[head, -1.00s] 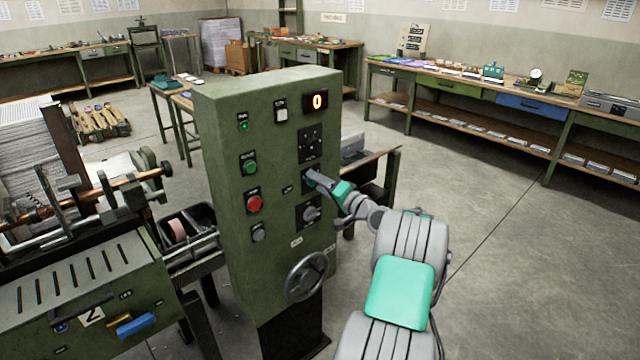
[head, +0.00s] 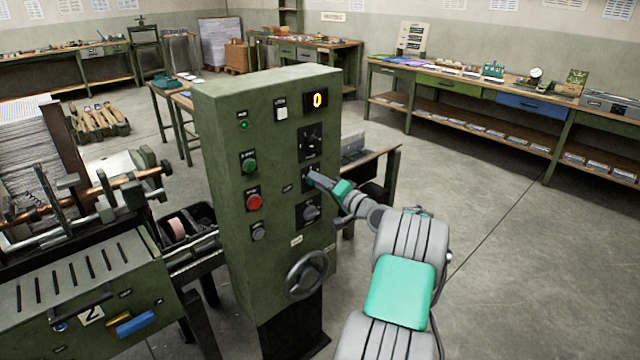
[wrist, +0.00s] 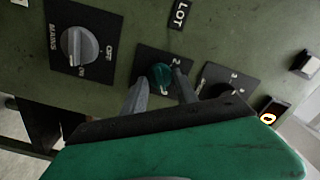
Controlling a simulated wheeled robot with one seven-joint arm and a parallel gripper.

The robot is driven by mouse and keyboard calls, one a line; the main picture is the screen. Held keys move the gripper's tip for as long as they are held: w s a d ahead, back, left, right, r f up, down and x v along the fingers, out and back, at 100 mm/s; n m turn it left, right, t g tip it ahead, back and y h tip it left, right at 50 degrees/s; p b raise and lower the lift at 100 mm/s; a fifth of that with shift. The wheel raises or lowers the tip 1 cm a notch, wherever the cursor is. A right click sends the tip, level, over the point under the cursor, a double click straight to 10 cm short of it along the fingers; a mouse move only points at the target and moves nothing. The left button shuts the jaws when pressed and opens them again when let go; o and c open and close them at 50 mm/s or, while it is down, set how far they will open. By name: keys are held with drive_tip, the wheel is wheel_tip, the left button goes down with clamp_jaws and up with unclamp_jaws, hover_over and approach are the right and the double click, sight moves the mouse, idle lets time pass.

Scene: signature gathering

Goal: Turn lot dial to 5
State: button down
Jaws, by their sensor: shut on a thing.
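The green machine cabinet (head: 222,190) stands in the middle of the head view. My gripper (head: 313,177) reaches its right-hand face from the right, at the middle of three stacked dials. In the wrist view my gripper (wrist: 160,77) has one finger on each side of a round green knob (wrist: 160,76) and is shut on it. A LOT plate (wrist: 180,14) is beside this knob. A "2" shows on the knob's black plate; its pointer and other numbers are hidden or too small to read. The lit display (head: 317,101) shows 0.
The grey MAINS knob (head: 311,213) is just below my gripper and a black numbered dial (head: 311,142) just above. A handwheel (head: 307,275) sticks out lower down. Green (head: 249,163) and red (head: 254,202) buttons are on the left. The floor at right is clear.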

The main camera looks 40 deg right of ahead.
drive_tip(key=shift+f+n+b, duration=0.25)
drive_tip(key=shift+n+b, duration=0.15)
drive_tip(key=shift+b, duration=0.35)
drive_tip(key=n+b, duration=1)
drive_tip(key=b, duration=0.8)
drive_tip(key=shift+a+r+n, duration=0.1)
drive_tip(key=shift+r+n, duration=0.05)
drive_tip(key=shift+n, duration=0.25)
drive_tip(key=shift+r+b, duration=0.1)
drive_tip(key=shift+b, duration=0.2)
drive_tip(key=c, duration=1)
unclamp_jaws()
drive_tip(key=shift+o, duration=0.2)
